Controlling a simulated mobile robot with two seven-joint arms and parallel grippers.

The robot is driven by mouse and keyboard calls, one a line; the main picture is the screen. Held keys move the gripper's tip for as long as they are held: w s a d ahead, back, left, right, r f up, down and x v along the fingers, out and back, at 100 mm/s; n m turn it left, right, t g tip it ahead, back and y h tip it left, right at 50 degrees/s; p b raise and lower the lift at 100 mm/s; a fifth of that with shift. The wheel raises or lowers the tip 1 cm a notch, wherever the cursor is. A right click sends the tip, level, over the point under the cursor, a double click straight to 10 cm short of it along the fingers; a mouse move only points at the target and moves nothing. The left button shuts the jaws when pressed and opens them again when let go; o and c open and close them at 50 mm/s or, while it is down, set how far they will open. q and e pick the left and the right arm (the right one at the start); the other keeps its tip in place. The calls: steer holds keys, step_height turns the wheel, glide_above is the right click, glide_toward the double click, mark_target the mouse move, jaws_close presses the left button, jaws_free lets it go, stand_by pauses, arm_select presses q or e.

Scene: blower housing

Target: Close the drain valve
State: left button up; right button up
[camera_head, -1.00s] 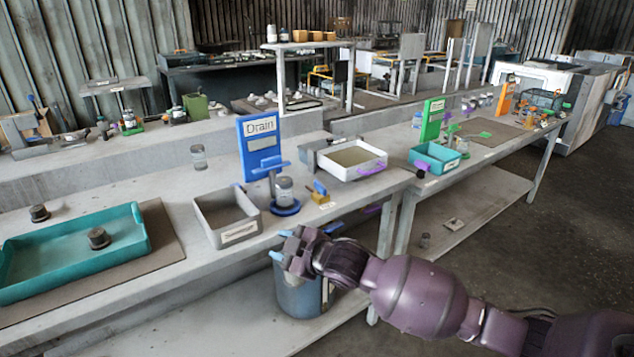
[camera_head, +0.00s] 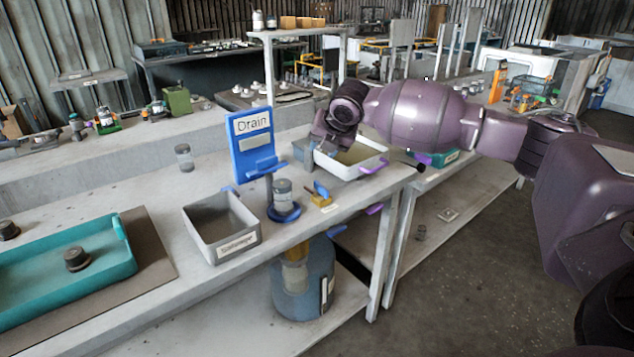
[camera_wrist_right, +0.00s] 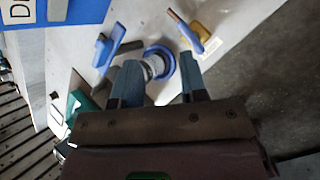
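The blue Drain sign (camera_head: 252,147) stands on the bench. A blue handle (camera_head: 267,167) shows at its lower front and also in the right wrist view (camera_wrist_right: 116,45). A small brass valve body (camera_head: 322,201) with a blue lever (camera_head: 320,188) sits near the bench's front edge; the lever is tilted up. In the wrist view this brass body (camera_wrist_right: 201,36) is at upper right, beyond the fingers. My right gripper (camera_wrist_right: 160,78) is open and empty, its fingers pointing toward a jar on a blue ring. In the head view the right gripper (camera_head: 318,148) is raised over the bench, partly hidden by its wrist. My left gripper is out of view.
The jar (camera_head: 283,191) stands on a blue ring (camera_head: 284,213) between the sign and the valve. A grey labelled bin (camera_head: 212,246) is to its left, a white bin (camera_head: 378,151) behind right. A teal tray (camera_head: 110,287) lies at left. A bucket (camera_head: 291,288) is below.

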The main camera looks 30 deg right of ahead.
mark_target(322, 185)
steer(key=f+n+g, duration=0.1)
steer(key=f+n, duration=0.1)
steer(key=f, duration=0.1)
steer(key=w+f+n+g+b, duration=0.1)
steer(key=f+n, duration=0.2)
steer(key=f, duration=0.1)
steer(key=d+f+n+b, duration=0.1)
steer(key=f+n, duration=0.1)
steer(key=f, duration=0.2)
steer(key=shift+w+f+n+g, duration=0.15)
steer(key=shift+f+n+g, duration=0.05)
steer(key=shift+n+g, duration=0.2)
steer(key=shift+w+f, duration=0.35)
steer(key=shift+f, duration=0.3)
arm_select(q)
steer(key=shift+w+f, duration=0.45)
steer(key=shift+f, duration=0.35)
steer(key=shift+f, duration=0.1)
arm_select(e)
jaws_close()
